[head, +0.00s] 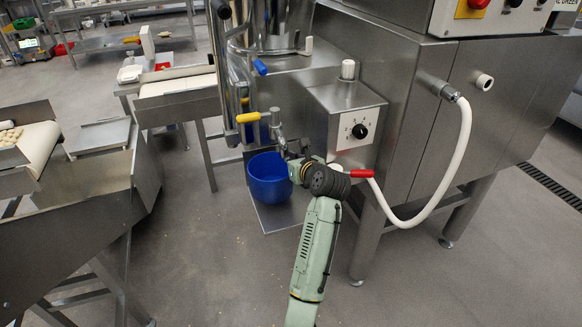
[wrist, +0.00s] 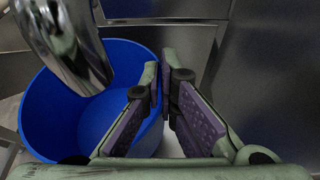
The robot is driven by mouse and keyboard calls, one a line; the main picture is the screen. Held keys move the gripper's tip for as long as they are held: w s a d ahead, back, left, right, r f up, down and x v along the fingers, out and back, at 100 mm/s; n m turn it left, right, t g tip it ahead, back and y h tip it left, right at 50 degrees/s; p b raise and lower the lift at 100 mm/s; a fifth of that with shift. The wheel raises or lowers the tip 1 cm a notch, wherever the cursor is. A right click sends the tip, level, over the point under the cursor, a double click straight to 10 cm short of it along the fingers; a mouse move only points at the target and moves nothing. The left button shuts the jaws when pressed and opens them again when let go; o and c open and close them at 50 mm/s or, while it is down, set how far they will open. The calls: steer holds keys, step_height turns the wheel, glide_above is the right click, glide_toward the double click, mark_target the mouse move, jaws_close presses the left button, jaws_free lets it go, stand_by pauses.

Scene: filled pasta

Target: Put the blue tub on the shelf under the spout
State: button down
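The blue tub (head: 266,180) is upright and open at the top, over the low metal shelf (head: 273,219) at the foot of the machine. I cannot tell whether its base touches the shelf. The metal spout (head: 277,128) with a yellow handle is above the tub. In the wrist view the shiny spout (wrist: 68,45) hangs over the opening of the tub (wrist: 40,110). My gripper (head: 294,170) is at the tub's right rim. In the wrist view its fingers (wrist: 163,85) are close together with the tub's wall between them, one finger inside and one outside.
The steel machine with a black dial (head: 359,131) stands right of the tub. A conveyor (head: 180,82) is at the left. The floor in front is clear.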

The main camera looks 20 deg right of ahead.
steer(key=shift+w+f+p, duration=0.1)
steer(key=shift+f+p, duration=0.35)
steer(key=shift+f, duration=1.35)
steer(key=c, duration=2.4)
jaws_free()
steer(key=c, duration=1.8)
jaws_free()
steer(key=b+v, duration=0.1)
steer(key=v, duration=1.1)
steer(key=shift+b, duration=0.3)
steer(key=shift+r, duration=0.1)
